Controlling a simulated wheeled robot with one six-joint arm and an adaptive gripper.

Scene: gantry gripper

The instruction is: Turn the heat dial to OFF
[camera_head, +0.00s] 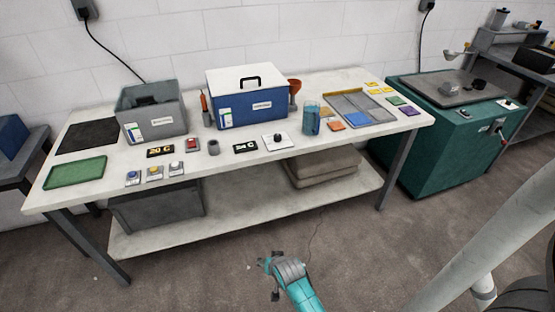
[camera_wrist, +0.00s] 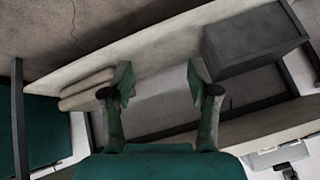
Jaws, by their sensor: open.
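The likely heat dial (camera_head: 278,140) is a white square plate with a dark knob, lying near the front edge of the white table (camera_head: 225,165), right of a small black display (camera_head: 245,147). Its markings and the knob's setting are too small to read. My gripper (camera_head: 268,270) is low in front of the table, over the floor, well apart from the dial. In the wrist view my gripper (camera_wrist: 158,82) has its two fingers spread wide with nothing between them. I cannot make out the dial in that view.
A blue box (camera_head: 240,105) with a white lid stands behind the dial. A blue cup (camera_head: 311,120) stands to its right, with a grey holder (camera_head: 213,147) to its left. Several buttons line the front left. The lower shelf (camera_head: 240,215) holds a grey bin (camera_head: 155,208) and beige stack (camera_head: 322,167).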

